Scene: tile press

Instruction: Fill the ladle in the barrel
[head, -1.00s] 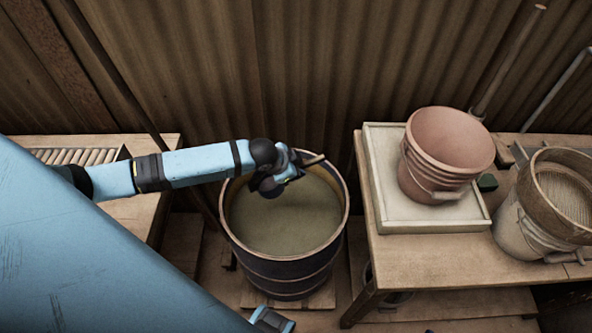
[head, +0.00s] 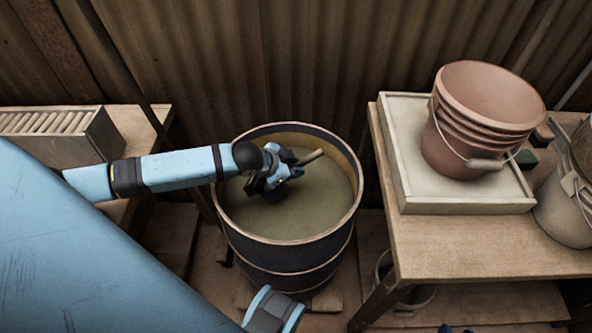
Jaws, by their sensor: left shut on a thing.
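The dark barrel (head: 285,262) with a pale rim stands on the floor between two wooden benches. Murky greenish-brown liquid (head: 318,212) fills much of it. My left gripper (head: 282,176) is inside the barrel's mouth, over the left-middle part of the liquid, and is shut on the ladle. A short brown end of the ladle's handle (head: 312,157) sticks out up and to the right of the gripper. The ladle's bowl is hidden, so I cannot tell whether it is under the liquid. My right gripper is not in view.
The right bench (head: 440,245) carries a pale tray (head: 405,150) with a pinkish-brown bucket (head: 455,150) on it. A pale bucket (head: 570,215) stands at the right edge. A slatted box (head: 95,140) sits on the left bench. A corrugated wall stands close behind the barrel.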

